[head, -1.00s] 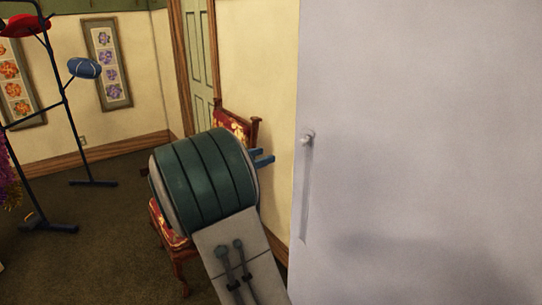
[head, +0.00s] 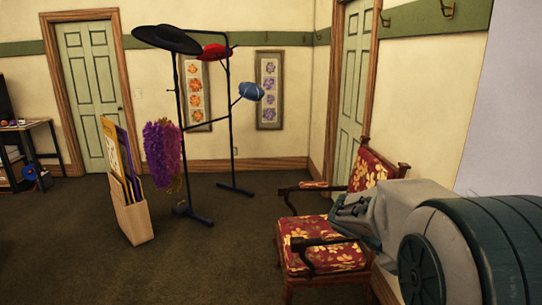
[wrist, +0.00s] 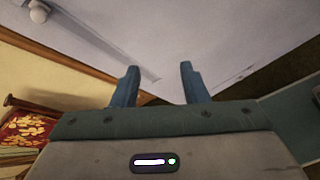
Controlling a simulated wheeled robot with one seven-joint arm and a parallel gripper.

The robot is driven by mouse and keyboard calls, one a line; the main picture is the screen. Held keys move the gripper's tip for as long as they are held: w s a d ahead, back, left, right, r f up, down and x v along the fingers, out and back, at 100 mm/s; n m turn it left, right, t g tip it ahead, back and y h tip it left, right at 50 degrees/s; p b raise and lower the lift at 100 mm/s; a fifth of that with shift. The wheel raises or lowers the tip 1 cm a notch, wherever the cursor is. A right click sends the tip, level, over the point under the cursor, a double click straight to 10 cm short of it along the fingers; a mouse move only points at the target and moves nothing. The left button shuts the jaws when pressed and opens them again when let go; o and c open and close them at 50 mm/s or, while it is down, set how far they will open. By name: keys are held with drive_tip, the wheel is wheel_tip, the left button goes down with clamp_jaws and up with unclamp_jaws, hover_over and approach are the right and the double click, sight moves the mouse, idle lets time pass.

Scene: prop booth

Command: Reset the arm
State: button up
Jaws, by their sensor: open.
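My gripper (wrist: 159,88) shows in the wrist view with two blue fingers spread apart and nothing between them. Beyond the fingertips is a pale, flat door-like panel (wrist: 205,35) with a round knob (wrist: 39,10) at the upper left. In the head view my arm reaches in from the lower right, in front of the red floral armchair (head: 325,257). The pale panel shows only at the right edge of the head view (head: 505,115).
A rack (head: 231,120) holds a black hat (head: 166,39), a red hat (head: 216,51), a blue hat (head: 251,91) and a purple garland (head: 162,152). A box of boards (head: 130,215) stands left of it. The dark carpet (head: 215,265) is clear in front. A table (head: 30,125) is far left.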

drive_tip(key=s+a+f+m+t+y, duration=0.1)
drive_tip(key=s+a+f+m+y, duration=0.1)
drive_tip(key=s+a+m+y, duration=0.3)
drive_tip(key=s+a+f+m+t+y, duration=0.2)
drive_tip(key=s+a+m+y, duration=0.4)
drive_tip(key=s+a, duration=0.4)
drive_tip(key=a+f+m, duration=0.1)
drive_tip(key=a, duration=0.2)
drive_tip(key=shift+s+t, duration=0.2)
drive_tip(key=shift+t, duration=0.1)
drive_tip(key=shift+f, duration=0.15)
drive_tip(key=shift+c, duration=0.2)
drive_tip(key=shift+d, duration=0.15)
drive_tip(key=shift+c, duration=0.2)
